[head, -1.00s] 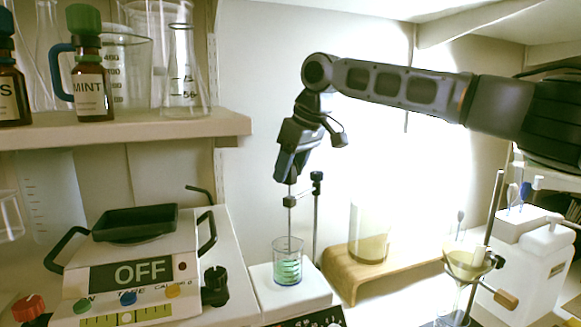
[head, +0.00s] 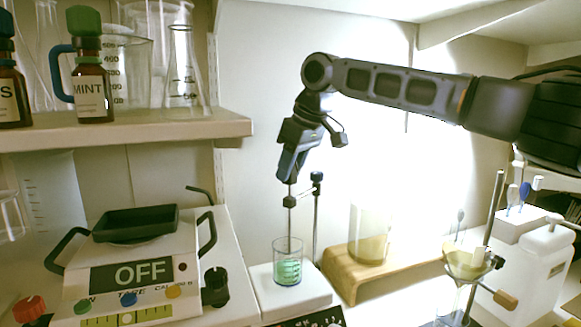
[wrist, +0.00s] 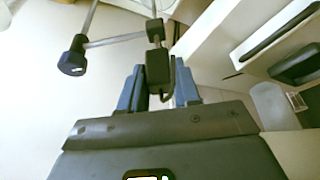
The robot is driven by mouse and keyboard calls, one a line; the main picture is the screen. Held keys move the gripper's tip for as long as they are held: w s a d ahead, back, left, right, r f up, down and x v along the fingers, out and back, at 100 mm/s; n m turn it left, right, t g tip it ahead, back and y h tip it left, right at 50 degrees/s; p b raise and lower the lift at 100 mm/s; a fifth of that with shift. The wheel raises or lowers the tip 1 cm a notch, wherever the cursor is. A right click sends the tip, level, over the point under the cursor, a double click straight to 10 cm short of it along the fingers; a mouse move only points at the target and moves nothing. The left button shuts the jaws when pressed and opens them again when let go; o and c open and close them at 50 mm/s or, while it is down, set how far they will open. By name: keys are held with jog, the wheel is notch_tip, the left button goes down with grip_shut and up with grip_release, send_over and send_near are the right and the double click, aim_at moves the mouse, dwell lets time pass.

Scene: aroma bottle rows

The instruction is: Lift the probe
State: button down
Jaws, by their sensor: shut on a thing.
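The probe is a thin rod (head: 289,207) that hangs upright below my gripper (head: 290,168) in the head view. Its lower part reaches down toward a small glass beaker (head: 288,250) of green liquid; I cannot tell how deep its tip sits. In the wrist view the probe's dark head (wrist: 158,70) is between the blue fingers of my gripper (wrist: 160,84), which is shut on it. A stand post (head: 316,215) with a dark knob rises just right of the probe. The beaker stands on a white base plate (head: 309,296).
A balance reading OFF (head: 143,273) stands at left. A shelf (head: 120,130) with bottles and flasks is above it. A wooden riser (head: 345,280) with a glass cylinder (head: 369,235) is right of the stand. A funnel (head: 467,262) and white container (head: 530,270) are farther right.

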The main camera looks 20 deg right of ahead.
notch_tip(320, 180, up, 6)
jog(key=p, duration=0.6)
jog(key=shift+a, duration=0.1)
jog(key=shift+r+p, duration=0.45)
jog(key=shift+p, duration=0.1)
jog(key=shift+w+r, duration=0.1)
jog(key=c, duration=1)
grip_release()
jog(key=shift+o, duration=0.6)
jog(key=b+v, duration=0.1)
jog(key=v, duration=0.6)
jog(key=shift+s+d+r, duration=0.25)
jog(key=shift+s+r, duration=0.05)
